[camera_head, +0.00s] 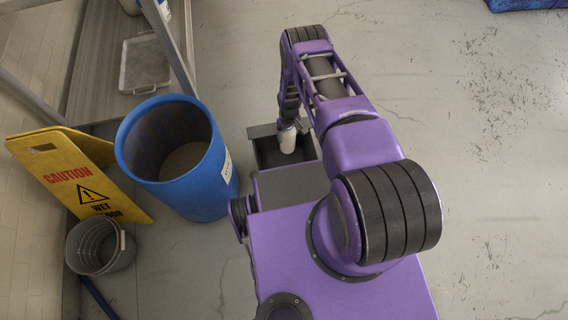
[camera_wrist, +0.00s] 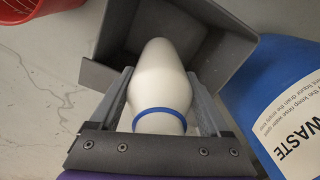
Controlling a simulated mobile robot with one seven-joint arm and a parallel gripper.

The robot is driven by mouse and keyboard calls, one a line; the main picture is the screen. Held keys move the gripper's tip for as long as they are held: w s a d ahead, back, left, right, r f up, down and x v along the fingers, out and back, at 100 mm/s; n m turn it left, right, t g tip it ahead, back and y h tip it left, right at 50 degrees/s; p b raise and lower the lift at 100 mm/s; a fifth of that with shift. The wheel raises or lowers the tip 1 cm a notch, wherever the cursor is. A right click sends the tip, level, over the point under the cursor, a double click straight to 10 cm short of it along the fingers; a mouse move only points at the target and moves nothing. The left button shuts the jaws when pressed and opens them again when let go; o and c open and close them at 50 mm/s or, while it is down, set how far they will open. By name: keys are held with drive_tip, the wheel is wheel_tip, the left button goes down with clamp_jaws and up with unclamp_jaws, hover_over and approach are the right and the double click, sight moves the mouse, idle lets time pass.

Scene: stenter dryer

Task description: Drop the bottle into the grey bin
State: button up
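A white bottle (camera_wrist: 160,75) with a blue ring sits between the fingers of my gripper (camera_wrist: 162,100) in the wrist view. The fingers appear closed on its two sides. In the head view the bottle (camera_head: 287,140) hangs below my gripper (camera_head: 288,124), over or just in front of a dark grey open box (camera_head: 263,131). The wrist view shows this box (camera_wrist: 101,75) behind the bottle. Its inside is partly hidden. A lighter grey round bin (camera_head: 122,252) stands on the floor at lower left, well away from my gripper. It looks empty.
A blue barrel (camera_head: 213,183), labelled WASTE in the wrist view (camera_wrist: 275,75), stands between the box and round bin. A yellow caution sign (camera_head: 70,180) leans beside it. A red container (camera_wrist: 45,8) shows at the wrist view's edge. Floor at right is clear.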

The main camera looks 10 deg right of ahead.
drive_tip(key=shift+o, duration=1.3)
wheel_tip(320, 180, up, 18)
drive_tip(key=p, duration=0.3)
drive_tip(key=shift+f, duration=0.25)
